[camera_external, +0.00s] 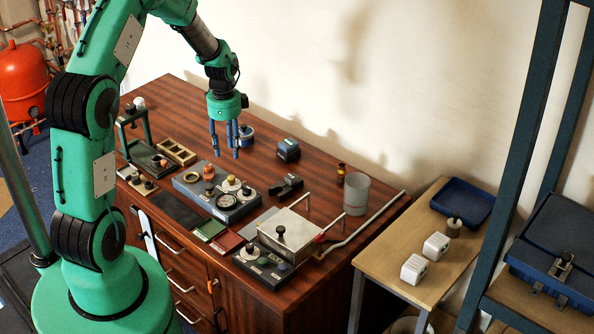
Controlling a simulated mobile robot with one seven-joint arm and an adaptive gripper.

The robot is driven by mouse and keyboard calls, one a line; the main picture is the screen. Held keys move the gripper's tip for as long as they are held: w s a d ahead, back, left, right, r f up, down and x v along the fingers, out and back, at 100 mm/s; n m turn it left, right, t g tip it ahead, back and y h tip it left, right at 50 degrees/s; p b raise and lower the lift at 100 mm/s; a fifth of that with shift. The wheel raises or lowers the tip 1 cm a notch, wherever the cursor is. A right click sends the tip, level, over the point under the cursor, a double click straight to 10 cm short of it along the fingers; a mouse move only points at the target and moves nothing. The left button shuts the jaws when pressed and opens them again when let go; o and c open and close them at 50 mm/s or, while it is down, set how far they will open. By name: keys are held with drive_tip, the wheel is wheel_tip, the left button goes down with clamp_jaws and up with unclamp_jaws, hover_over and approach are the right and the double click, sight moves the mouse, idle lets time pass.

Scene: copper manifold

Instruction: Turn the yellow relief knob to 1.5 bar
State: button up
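A grey instrument box (217,205) lies on the dark wooden bench. On its top are an orange knob (208,172), a pale yellowish knob (231,183), a dark-rimmed round gauge (226,201) and a small black knob (246,190). The pale yellowish one looks most like the yellow relief knob; its scale and setting are too small to read. My gripper (226,150) points down with its blue fingers spread apart, open and empty. In the picture it is just above the box's back edge, apart from the knobs.
A blue-grey round part (245,136) stands behind my gripper and a dark box (288,150) to its right. A black-knobbed metal block (290,234) and a grey cup (356,194) stand further right. A wooden tray (177,152) is left. The bench is crowded around the instrument box.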

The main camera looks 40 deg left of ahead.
sight(230, 177)
wheel_tip(230, 177, down, 11)
drive_tip(key=shift+r+b, duration=0.1)
drive_tip(key=shift+b, duration=0.95)
clamp_jaws()
